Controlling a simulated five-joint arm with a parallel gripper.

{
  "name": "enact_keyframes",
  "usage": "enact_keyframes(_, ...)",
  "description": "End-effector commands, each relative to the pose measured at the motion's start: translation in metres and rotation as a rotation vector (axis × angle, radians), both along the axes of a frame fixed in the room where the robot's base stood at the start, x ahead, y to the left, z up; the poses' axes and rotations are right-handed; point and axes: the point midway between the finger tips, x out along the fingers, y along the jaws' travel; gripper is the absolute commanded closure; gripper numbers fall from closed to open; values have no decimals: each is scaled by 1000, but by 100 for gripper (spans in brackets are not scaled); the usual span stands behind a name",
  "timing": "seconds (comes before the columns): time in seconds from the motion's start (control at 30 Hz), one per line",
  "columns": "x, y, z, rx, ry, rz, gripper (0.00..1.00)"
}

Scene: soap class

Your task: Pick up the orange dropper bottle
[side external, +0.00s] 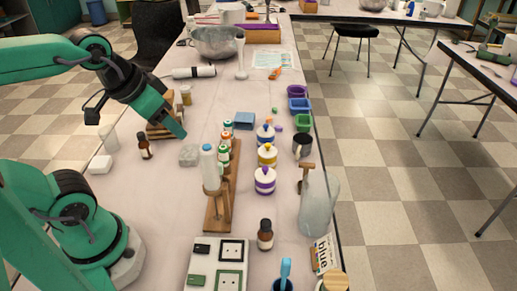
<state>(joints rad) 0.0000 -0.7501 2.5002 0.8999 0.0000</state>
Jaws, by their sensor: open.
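My gripper (172,122) reaches in from the upper left, its green tip low over the table, and is open with nothing visible between its fingers. A brown dropper bottle (145,149) with a dark cap stands upright to the left of the gripper tip, apart from it. A second brown bottle (265,236) stands near the front. Small bottles (226,129) with coloured labels stand in a wooden rack (217,214) to the right of the gripper; one looks orange at the top. I cannot tell clearly which one is the orange dropper bottle.
A grey block (189,156) sits just below the gripper tip. A wooden stand (160,132) is behind the gripper. White jars (264,182), coloured bins (299,105) and a clear jug (318,205) line the right.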

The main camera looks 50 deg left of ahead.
Motion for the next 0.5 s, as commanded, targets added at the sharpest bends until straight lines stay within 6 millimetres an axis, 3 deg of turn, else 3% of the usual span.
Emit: enact_keyframes(0.5,12,3,2,21,33,-29,49)
